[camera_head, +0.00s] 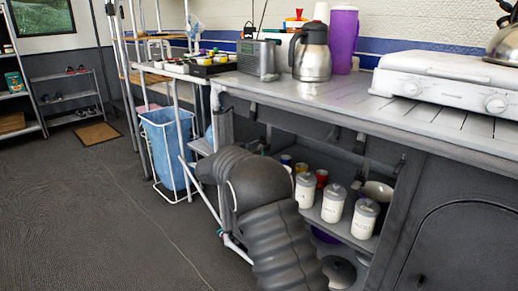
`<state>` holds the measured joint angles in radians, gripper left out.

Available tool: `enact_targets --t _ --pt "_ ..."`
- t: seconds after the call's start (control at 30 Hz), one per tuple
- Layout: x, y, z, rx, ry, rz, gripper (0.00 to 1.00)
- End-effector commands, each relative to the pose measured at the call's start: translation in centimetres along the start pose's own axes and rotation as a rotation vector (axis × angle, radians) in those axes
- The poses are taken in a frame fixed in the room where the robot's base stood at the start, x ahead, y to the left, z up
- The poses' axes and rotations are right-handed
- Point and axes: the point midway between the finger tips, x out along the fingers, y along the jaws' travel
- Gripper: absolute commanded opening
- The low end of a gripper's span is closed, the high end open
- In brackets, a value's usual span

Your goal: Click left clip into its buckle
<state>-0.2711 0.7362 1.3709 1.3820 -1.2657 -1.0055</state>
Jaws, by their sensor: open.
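Short dark straps or clip parts hang under the counter's front edge. One dark piece (360,143) hangs near the middle of the open cupboard, and another (397,166) hangs at its right side. A further dark piece (253,111) is near the left end. They are too small and dark to tell clip from buckle, or whether any is fastened. My dark ribbed arm stands in front of the cupboard's left part and hides some of it. I cannot make out my gripper's fingers.
White lidded canisters (334,200) and cups stand on the cupboard shelf. On the metal counter (345,101) are a steel jug (312,55), a purple pitcher (343,38), a radio (258,58) and a white stove (450,84). A blue bin (168,145) is left. The floor (90,215) is clear.

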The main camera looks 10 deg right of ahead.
Motion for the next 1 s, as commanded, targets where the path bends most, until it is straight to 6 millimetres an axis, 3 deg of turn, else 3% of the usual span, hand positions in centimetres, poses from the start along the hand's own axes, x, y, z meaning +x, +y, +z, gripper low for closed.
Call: enact_targets --t 0.2,0.4,0.73,1.0 --pt "0.0 0.0 0.0 0.0 0.0 0.0 0.46" --pt "0.0 0.0 0.0 0.0 0.0 0.0 0.0" --pt "-0.3 0.0 -0.8 0.0 -0.001 0.0 0.0" --pt "-2.1 -0.1 -4.4 0.0 -0.002 0.0 0.0"
